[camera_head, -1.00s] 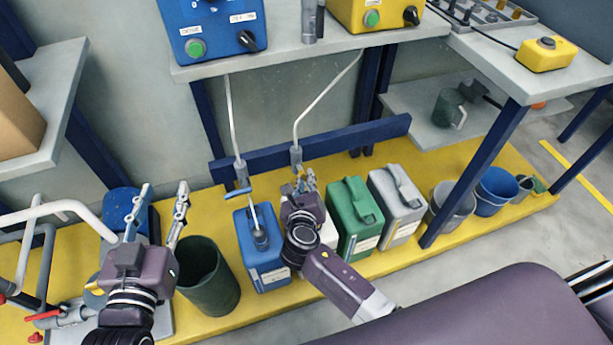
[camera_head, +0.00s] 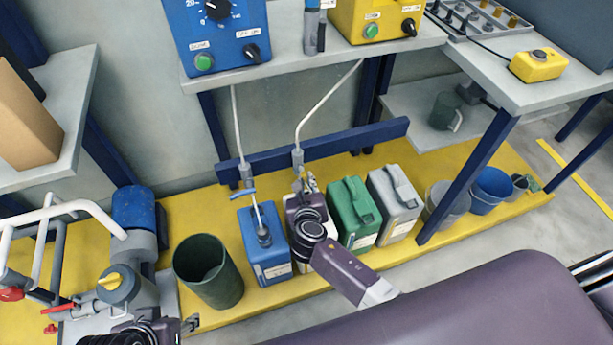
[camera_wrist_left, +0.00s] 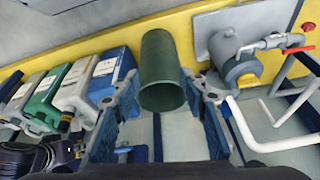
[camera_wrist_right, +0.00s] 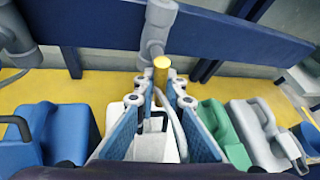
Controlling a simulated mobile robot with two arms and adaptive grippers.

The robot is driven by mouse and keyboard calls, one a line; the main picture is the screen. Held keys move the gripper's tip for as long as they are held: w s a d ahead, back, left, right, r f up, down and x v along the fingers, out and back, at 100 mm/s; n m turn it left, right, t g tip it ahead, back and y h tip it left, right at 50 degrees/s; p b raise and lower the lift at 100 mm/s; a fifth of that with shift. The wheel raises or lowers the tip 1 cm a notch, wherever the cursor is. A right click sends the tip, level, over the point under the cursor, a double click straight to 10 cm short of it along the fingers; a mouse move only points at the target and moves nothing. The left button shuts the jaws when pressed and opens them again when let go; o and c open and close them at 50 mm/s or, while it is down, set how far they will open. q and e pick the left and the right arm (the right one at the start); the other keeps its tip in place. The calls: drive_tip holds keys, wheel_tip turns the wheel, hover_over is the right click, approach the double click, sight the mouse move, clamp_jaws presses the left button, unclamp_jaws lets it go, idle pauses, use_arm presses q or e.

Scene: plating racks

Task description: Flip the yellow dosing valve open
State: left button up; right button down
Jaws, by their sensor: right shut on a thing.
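The yellow dosing valve (camera_wrist_right: 161,64) sits on a grey pipe fitting (camera_wrist_right: 156,28) at the end of a white dosing pipe. In the right wrist view its yellow lever lies between my right gripper's fingertips (camera_wrist_right: 160,88), which are shut on it. In the head view my right gripper (camera_head: 302,187) is at this valve, above the white canister, and hides most of both. The lever's exact angle is hidden. My left gripper (camera_head: 188,324) is low at the left in the head view; the left wrist view shows its fingers (camera_wrist_left: 165,100) wide apart and empty.
A blue-handled valve (camera_head: 240,194) hangs beside it over the blue canister (camera_head: 264,250). Green (camera_head: 355,210) and grey (camera_head: 394,203) canisters stand to the right. A dark green bin (camera_head: 209,272) and a pump with pipes (camera_head: 130,275) are near my left arm. A navy beam (camera_head: 340,143) runs behind.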

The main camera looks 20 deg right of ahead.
drive_tip(key=shift+r+y+p, duration=0.3)
drive_tip(key=shift+r+p, duration=0.1)
drive_tip(key=shift+p, duration=0.35)
use_arm(q)
wheel_tip(320, 180, down, 7)
drive_tip(key=g+p, duration=0.1)
drive_tip(key=shift+r+p, duration=0.15)
drive_tip(key=shift+p, duration=0.25)
use_arm(e)
drive_tip(key=shift+a+f+m+y, duration=0.3)
drive_tip(key=shift+f+m+y, duration=0.2)
drive_tip(key=shift+m, duration=0.3)
use_arm(q)
drive_tip(key=shift+s, duration=0.1)
use_arm(e)
drive_tip(key=c, duration=2.3)
unclamp_jaws()
drive_tip(key=shift+o, duration=0.2)
drive_tip(key=shift+s+r, duration=0.1)
drive_tip(key=v, duration=1.1)
drive_tip(key=shift+s+r, duration=0.3)
